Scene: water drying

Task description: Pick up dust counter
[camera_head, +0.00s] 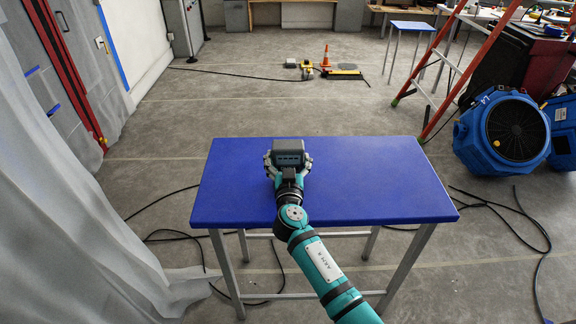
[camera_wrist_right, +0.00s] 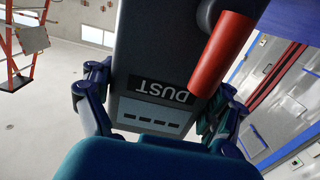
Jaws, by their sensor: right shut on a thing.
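The dust counter (camera_head: 288,154) is a dark grey box at the far middle of the blue table (camera_head: 380,185) in the head view. In the right wrist view the dust counter (camera_wrist_right: 140,65) fills the middle, with an upside-down "DUST" label and a red cylindrical part (camera_wrist_right: 222,55) on it. My right gripper (camera_head: 288,166) is shut on it, and its fingers (camera_wrist_right: 155,110) show on both sides in the wrist view. I cannot tell from the head view whether the counter touches the tabletop. My left gripper is not in view.
The rest of the tabletop is bare. Dark cables lie on the floor on both sides. A blue fan (camera_head: 503,135) and a red ladder (camera_head: 470,65) stand at the right. A translucent sheet (camera_head: 60,200) hangs at the left. An orange cone (camera_head: 326,57) stands far back.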

